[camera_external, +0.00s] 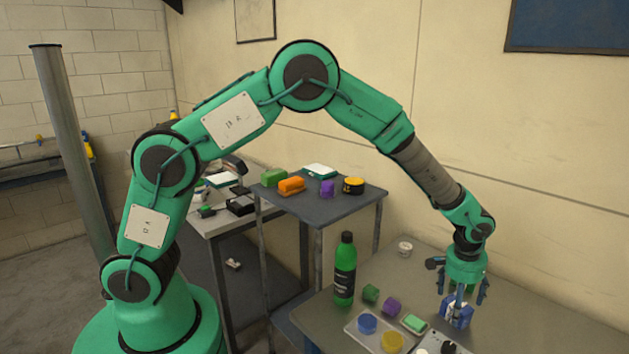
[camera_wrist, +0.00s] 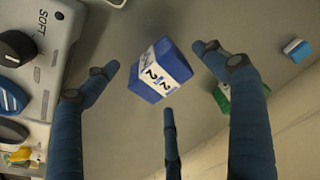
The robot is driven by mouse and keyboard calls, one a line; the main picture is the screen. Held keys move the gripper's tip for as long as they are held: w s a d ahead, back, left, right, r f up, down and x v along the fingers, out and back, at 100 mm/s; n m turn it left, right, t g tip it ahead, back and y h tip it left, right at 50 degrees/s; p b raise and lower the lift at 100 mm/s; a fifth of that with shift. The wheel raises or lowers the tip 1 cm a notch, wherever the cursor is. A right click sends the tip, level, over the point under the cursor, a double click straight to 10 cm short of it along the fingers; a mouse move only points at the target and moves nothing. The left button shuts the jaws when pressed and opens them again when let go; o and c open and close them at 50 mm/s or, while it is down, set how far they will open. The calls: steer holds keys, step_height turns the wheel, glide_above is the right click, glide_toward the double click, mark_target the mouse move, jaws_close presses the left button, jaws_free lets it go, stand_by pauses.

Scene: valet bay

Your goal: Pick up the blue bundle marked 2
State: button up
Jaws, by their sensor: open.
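The blue bundle (camera_external: 457,317) lies on the grey table under my gripper in the external view. In the wrist view the blue bundle (camera_wrist: 164,88) has a white band printed with 2s and lies turned at an angle. My gripper (camera_external: 461,297) points down over it. In the wrist view my gripper (camera_wrist: 158,72) is open, with its three dark blue fingers spread around the bundle. A gap shows between the fingers and the bundle; I cannot tell how far above the table the fingertips are.
A green object (camera_wrist: 222,96) is partly behind the right finger; a small blue-and-white block (camera_wrist: 297,50) lies beyond. A green bottle (camera_external: 345,270), a green cube (camera_external: 371,293) and a purple block (camera_external: 391,306) stand left of my gripper.

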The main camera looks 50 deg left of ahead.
steer(key=shift+w+f, duration=0.15)
steer(key=shift+f, duration=0.75)
steer(key=c, duration=1.6)
